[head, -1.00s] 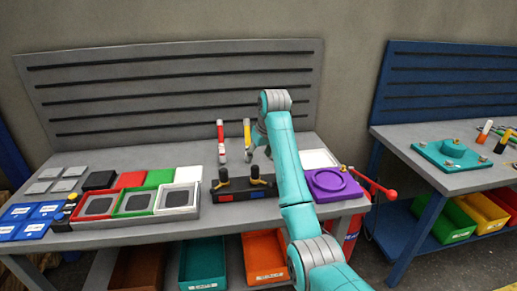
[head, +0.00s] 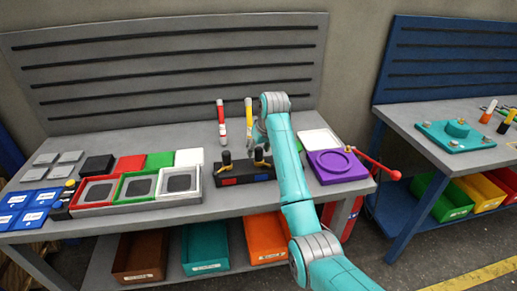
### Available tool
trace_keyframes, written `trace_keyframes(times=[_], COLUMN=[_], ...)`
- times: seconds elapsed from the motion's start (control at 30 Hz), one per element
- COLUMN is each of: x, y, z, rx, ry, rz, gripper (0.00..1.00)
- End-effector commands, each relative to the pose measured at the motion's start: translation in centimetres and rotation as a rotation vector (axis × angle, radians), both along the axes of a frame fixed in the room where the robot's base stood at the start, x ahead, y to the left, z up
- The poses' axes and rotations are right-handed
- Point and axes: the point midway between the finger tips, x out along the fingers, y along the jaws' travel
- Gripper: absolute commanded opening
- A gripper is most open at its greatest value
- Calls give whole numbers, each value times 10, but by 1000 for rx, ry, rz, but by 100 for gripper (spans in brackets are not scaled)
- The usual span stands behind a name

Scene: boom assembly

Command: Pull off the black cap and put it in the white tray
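Two black knob-like caps stand on a dark holder (head: 243,176) at the middle of the grey bench: a left one (head: 226,158) and a right one (head: 259,153), each with brass-coloured parts beside it. I cannot tell which one is the task's cap. A flat white tray (head: 319,138) lies right of my arm, behind a purple plate. My gripper (head: 258,137) is mostly hidden behind my teal arm, just behind the right cap. Its fingers do not show clearly, and contact with the cap cannot be made out.
A red-and-white tube (head: 221,122) and a yellow-topped tube (head: 248,118) stand upright close left of my gripper. The purple plate (head: 337,166) has a red handle (head: 375,168) beside it. Framed trays (head: 133,190) and blue boxes fill the left. A blue bench (head: 425,145) stands right.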

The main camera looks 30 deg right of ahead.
Motion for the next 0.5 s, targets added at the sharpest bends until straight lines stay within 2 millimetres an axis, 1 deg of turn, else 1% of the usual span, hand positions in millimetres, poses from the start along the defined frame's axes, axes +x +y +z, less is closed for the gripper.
trace_keyframes(times=[0.03,0.07,0.1,0.2,0.23,0.27,0.3,0.37,0.4,0.5], x=[0,0,0,0,0,0,0,0,0,0], y=[0,0,0,0,0,0,0,0,0,0], z=[0,0,0,0,0,0,0,0,0,0], rx=[0,0,0,0,0,0,0,0,0,0], ry=[0,0,0,0,0,0,0,0,0,0], rz=[0,0,0,0,0,0,0,0,0,0], gripper=[40,33,23,0,0,28,18,3,0,0])
